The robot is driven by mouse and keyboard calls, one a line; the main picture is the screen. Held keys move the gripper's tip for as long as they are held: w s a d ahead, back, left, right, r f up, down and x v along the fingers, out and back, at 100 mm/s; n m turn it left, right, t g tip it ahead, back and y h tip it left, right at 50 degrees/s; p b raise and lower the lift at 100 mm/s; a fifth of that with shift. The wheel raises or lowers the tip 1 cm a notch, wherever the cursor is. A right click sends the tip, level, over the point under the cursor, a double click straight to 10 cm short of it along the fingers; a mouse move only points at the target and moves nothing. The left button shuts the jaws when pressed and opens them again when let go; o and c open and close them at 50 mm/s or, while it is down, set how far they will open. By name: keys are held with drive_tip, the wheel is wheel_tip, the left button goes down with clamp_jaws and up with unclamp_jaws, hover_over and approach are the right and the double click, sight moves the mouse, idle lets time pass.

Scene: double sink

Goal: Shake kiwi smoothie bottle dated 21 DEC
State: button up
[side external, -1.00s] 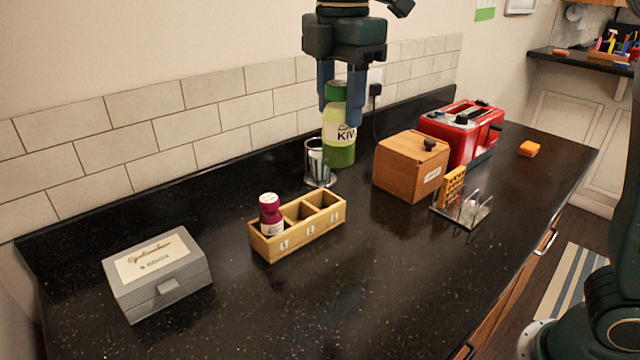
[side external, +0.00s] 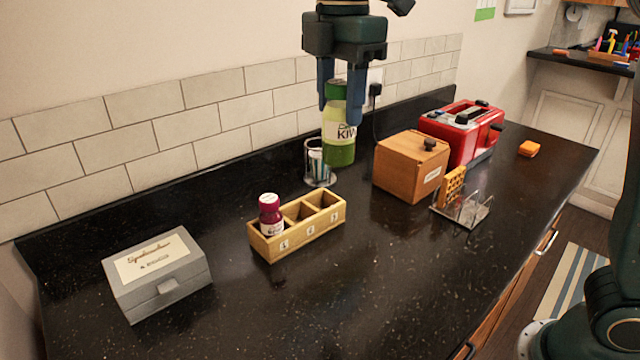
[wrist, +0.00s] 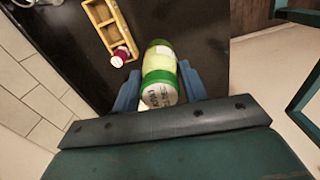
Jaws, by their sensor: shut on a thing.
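The kiwi smoothie bottle (side external: 340,130) is pale green with a green cap and a label reading "KIW". My gripper (side external: 340,112) is shut on it and holds it upright in the air, above the back of the counter. In the wrist view the bottle (wrist: 158,75) sits between the blue fingers of my gripper (wrist: 160,88), its cap end towards the camera. Dark print shows on the white cap top, too small to read. A smaller bottle with a magenta cap (side external: 270,214) stands in the left compartment of a wooden three-slot holder (side external: 300,238).
A metal cup with striped contents (side external: 318,165) stands behind and below the held bottle. A wooden box (side external: 408,168), a red toaster (side external: 462,135) and a wire rack (side external: 462,212) stand to the right. A grey box (side external: 158,275) is front left. The front middle counter is clear.

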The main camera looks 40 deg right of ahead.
sight(338, 133)
wheel_tip(338, 133, down, 5)
drive_tip(key=shift+f, duration=0.15)
wheel_tip(338, 133, up, 5)
drive_tip(key=shift+r, duration=0.15)
wheel_tip(338, 133, down, 5)
drive_tip(key=shift+f, duration=0.15)
wheel_tip(338, 133, up, 5)
drive_tip(key=shift+r, duration=0.15)
wheel_tip(338, 133, down, 5)
drive_tip(key=shift+f, duration=0.15)
